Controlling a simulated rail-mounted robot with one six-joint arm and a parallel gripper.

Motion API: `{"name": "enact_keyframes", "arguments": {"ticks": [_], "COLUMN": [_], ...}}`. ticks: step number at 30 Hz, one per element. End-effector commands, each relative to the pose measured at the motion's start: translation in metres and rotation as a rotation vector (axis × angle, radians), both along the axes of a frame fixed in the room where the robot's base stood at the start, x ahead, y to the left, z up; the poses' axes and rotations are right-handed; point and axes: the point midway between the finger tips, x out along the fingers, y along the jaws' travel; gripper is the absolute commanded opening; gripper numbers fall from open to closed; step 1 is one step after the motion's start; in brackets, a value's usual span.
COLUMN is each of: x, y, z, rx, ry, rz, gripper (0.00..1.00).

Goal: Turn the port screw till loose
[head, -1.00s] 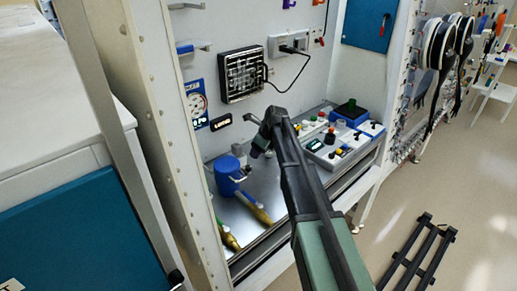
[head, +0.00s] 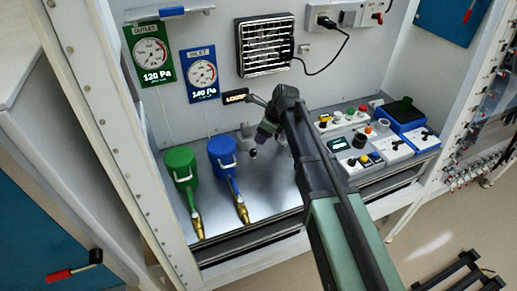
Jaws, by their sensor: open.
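My gripper (head: 262,139) is above the metal bench inside the bay, at the end of my dark arm. Its purple-grey end points down and left, and nothing shows held in it. A small grey fitting with a dark round knob (head: 253,153) is just below and left of my gripper; it may be the port screw, but it is too small to be sure. I cannot tell whether my gripper touches it. A small dark sign with lit letters (head: 235,95) is on the back wall; its word is not clearly readable. My arm hides part of the bench.
A green canister (head: 180,162) and a blue canister (head: 222,154), with brass-ended hoses, stand at left. Outlet (head: 150,54) and inlet (head: 202,75) gauges read 120 Pa and 140 Pa. A vent grille (head: 265,46) is behind. Control boxes (head: 385,148) crowd the right. Front bench centre is clear.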

Motion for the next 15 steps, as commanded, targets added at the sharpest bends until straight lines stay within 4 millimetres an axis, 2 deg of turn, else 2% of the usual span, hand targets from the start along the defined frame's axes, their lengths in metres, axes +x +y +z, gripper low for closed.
{"name": "enact_keyframes", "arguments": {"ticks": [1, 9, 12, 15], "x": [0.001, 0.010, 0.012, 0.014], "y": [0.002, 0.023, 0.031, 0.034], "z": [-0.013, -0.074, -0.091, -0.097], "rx": [0.000, 0.000, 0.000, 0.000], "ry": [0.000, -0.001, -0.001, -0.001], "rz": [0.000, 0.000, 0.000, -0.001], "gripper": [0.54, 0.54, 0.54, 0.54]}}
